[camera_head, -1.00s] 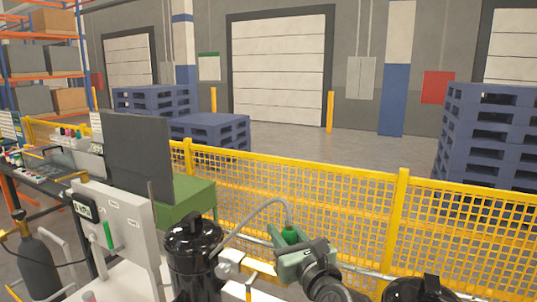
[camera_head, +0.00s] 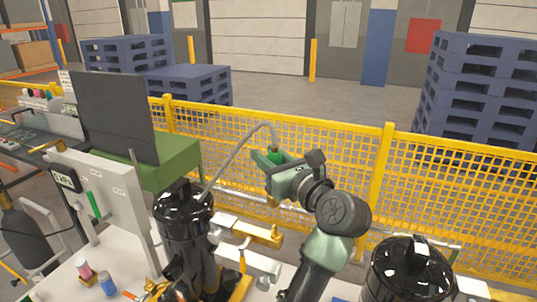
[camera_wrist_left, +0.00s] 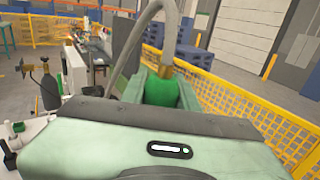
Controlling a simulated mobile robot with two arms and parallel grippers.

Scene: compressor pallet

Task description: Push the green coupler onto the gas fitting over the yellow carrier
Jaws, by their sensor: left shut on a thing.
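The green coupler (camera_head: 276,157) is on the end of a grey hose (camera_head: 236,154). My left gripper (camera_head: 272,162) is shut on it and holds it in the air, right of and above a black compressor (camera_head: 184,212). In the left wrist view the coupler (camera_wrist_left: 161,92) sits between the fingers, with the hose rising from its top. A yellow carrier part (camera_head: 262,234) lies on a white bar below and apart from the gripper. I cannot make out the gas fitting for certain. My right gripper is not in view.
A second black compressor (camera_head: 408,268) stands at the lower right. A grey panel box (camera_head: 105,190) and a dark screen (camera_head: 113,115) stand at the left. A yellow mesh fence (camera_head: 450,190) runs behind the work area, with blue pallets (camera_head: 470,90) beyond it.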

